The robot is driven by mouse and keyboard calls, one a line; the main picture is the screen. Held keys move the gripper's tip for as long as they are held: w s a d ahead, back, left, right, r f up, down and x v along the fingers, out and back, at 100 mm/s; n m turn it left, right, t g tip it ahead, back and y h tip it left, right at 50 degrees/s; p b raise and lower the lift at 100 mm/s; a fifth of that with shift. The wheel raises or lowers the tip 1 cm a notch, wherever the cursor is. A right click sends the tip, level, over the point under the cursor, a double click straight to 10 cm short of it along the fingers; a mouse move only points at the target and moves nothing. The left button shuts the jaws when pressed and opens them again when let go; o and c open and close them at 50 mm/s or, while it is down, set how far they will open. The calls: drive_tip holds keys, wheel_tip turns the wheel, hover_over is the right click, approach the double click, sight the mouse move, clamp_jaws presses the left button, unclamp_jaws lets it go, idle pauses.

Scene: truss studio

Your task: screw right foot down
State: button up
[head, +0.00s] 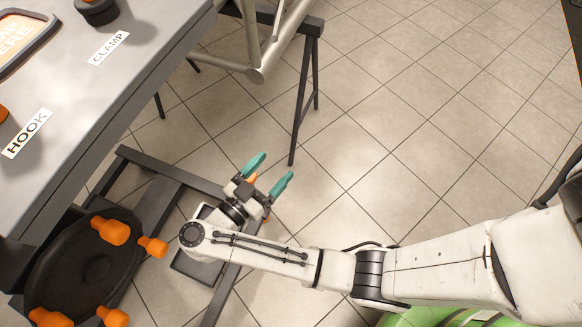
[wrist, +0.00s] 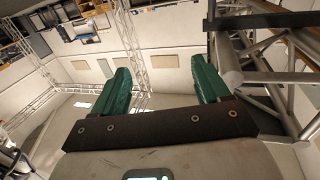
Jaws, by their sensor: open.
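My gripper (head: 271,169) is open and empty, its two teal fingers spread apart above the floor in the head view. In the wrist view both green fingers (wrist: 160,88) are apart with nothing between them. A dark grey metal frame (head: 150,166) lies low beside the table, behind and left of my gripper. Small orange parts (head: 266,217) show close beside my gripper; I cannot tell whether they belong to it or to a foot. No part is clearly recognisable as the right foot, and my arm hides some of the dark frame.
A grey table (head: 130,95) with HOOK and CLAMP labels fills the upper left. A black rounded object (head: 84,270) with orange knobs (head: 113,231) is at lower left. A trestle (head: 303,95) and pale truss (head: 258,70) stand at the top.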

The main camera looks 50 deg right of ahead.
drive_tip(key=s+r+p, duration=0.3)
drive_tip(key=s+p, duration=0.3)
drive_tip(key=p, duration=0.7)
drive_tip(key=shift+s, duration=0.2)
idle(0.6)
